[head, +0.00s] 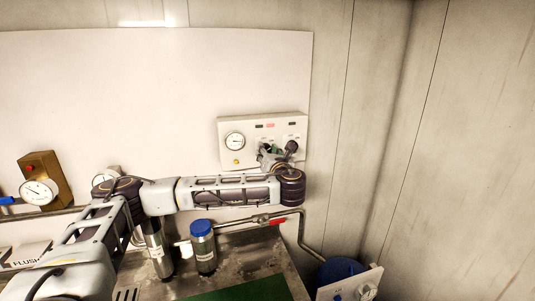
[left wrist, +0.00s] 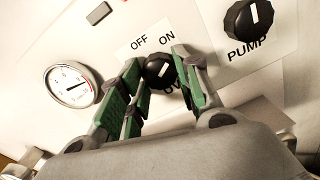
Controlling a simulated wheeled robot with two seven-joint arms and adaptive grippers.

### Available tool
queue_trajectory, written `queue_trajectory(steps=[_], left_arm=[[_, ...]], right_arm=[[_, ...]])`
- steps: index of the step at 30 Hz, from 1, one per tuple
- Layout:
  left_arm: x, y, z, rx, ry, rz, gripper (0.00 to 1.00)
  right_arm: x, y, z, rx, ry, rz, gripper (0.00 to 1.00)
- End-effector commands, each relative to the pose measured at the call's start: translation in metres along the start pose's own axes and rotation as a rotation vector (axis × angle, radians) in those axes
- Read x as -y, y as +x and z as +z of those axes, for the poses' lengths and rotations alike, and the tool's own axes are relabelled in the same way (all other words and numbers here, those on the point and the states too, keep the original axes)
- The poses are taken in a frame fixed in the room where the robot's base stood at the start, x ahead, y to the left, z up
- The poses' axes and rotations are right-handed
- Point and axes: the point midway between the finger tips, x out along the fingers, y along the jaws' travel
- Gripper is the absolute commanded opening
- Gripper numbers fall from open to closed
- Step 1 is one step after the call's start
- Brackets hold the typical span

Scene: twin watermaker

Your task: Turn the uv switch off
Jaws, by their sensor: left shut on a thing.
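The UV switch is a black round knob (left wrist: 159,71) with a white mark, on a pale panel (head: 259,126). OFF and ON are printed above it in the left wrist view, and the UV label below is partly covered by a finger. My left gripper (left wrist: 157,84) has its green-padded fingers on both sides of the knob and is shut on it. In the head view the left gripper (head: 269,151) is at the panel and hides the knob. My right gripper is not in view.
A black PUMP knob (left wrist: 250,20) is close to the right of the fingers. A round gauge (left wrist: 72,86) is on the left. Below my arm are a blue-capped canister (head: 204,248) and a pipe with a red-handled valve (head: 277,222). A wall corner is to the right.

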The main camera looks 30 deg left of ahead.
Motion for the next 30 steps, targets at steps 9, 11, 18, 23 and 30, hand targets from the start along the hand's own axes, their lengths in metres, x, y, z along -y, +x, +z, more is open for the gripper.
queue_trajectory(steps=[9, 11, 18, 23, 30], left_arm=[[0.001, 0.0, -0.001, 0.001, -0.047, 0.0, 0.09], [0.001, 0.0, -0.001, 0.002, -0.068, 0.0, 0.09], [0.002, 0.0, -0.003, 0.005, -0.199, 0.001, 0.09], [0.002, 0.0, -0.003, 0.009, -0.32, 0.002, 0.09], [0.003, 0.0, -0.004, 0.015, -0.525, 0.003, 0.09]], right_arm=[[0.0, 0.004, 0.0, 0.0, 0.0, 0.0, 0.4], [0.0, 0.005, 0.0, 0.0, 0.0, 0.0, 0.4], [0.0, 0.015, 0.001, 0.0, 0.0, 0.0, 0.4], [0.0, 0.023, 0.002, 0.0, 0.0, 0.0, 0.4], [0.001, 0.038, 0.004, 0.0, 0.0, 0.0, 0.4]])
